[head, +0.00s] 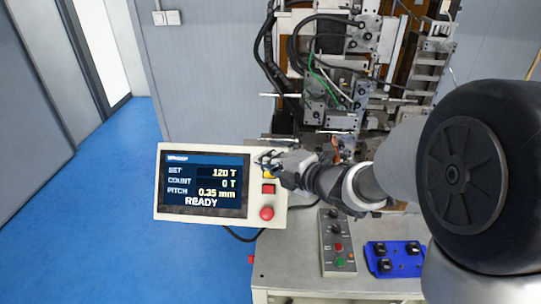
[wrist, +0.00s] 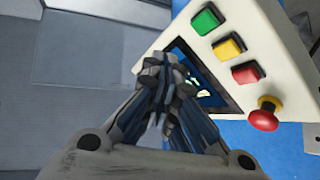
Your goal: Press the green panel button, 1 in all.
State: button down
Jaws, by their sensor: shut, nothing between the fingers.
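The control panel (head: 160,151) is a pale box with a lit screen (head: 205,187) reading SET 120 T, COUNT 0 T, PITCH 0.35 mm, READY. In the wrist view, the green button (wrist: 207,19) is at the top of a column on the panel, above the yellow button (wrist: 229,47). In the head view the green button is hidden behind my gripper. My gripper (head: 265,160) is in front of the panel's upper right part. In the wrist view, my gripper (wrist: 167,62) is shut and empty, its tips over the screen side, left of the green button in the picture.
A red square button (head: 268,188) and a red mushroom knob (head: 267,213) sit lower in the column. The coil winder (head: 345,70) stands behind. A grey switch box (head: 337,245) and a blue tray (head: 395,258) lie on the bench. Blue floor is clear at left.

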jog(key=shift+w+f+b, duration=0.9)
jog(key=shift+w+f, duration=0.7)
jog(key=shift+w, duration=0.2)
jog(key=shift+w+f+b, duration=0.25)
jog(key=shift+w+b, duration=0.1)
jog(key=shift+b, duration=0.05)
